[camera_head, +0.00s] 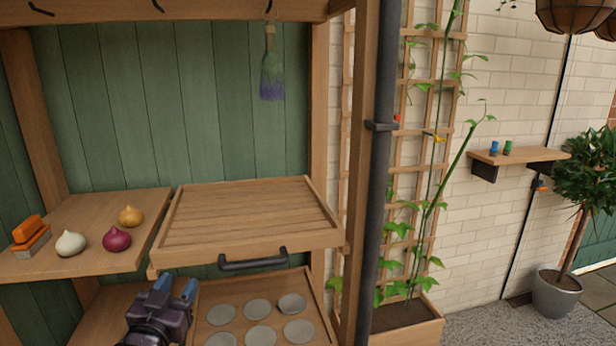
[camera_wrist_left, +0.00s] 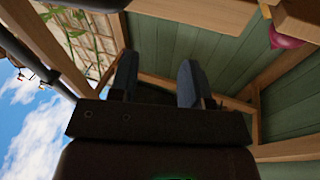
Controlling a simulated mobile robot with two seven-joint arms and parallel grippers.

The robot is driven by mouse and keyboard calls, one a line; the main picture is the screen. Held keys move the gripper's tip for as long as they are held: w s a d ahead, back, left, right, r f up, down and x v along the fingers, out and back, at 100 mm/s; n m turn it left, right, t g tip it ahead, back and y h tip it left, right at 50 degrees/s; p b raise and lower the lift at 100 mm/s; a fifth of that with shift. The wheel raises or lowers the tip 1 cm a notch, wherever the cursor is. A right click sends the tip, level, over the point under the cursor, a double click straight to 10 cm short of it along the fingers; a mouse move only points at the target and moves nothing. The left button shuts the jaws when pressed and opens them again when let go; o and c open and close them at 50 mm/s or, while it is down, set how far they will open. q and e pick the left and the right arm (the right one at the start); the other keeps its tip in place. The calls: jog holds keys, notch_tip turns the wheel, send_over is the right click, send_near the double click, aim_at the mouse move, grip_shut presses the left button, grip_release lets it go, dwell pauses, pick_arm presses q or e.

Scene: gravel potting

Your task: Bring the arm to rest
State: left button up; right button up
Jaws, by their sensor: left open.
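My left gripper (camera_head: 176,289) is low in the head view, in front of the potting bench and left of the black drawer handle. Its two blue-tipped fingers are apart with nothing between them. In the left wrist view the open fingers (camera_wrist_left: 158,82) point toward the green back boards, and the gap between them is empty. My right gripper is in neither view.
A slatted wooden tray (camera_head: 250,212) with a black handle (camera_head: 253,260) sits above a lower tray holding several grey discs (camera_head: 257,309). The left shelf holds a white bulb (camera_head: 70,243), a red onion (camera_head: 117,239), a yellow onion (camera_head: 131,216) and an orange-topped block (camera_head: 28,230). A dark post (camera_head: 379,150) stands right.

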pick_arm(q)
jog(key=s+a+f+n+g+y, duration=0.1)
jog(key=s+f+g, duration=0.7)
jog(key=s+f, duration=2)
jog(key=shift+s+a+f+n+y, duration=0.25)
jog(key=shift+a+f+y, duration=0.2)
jog(key=shift+a, duration=0.45)
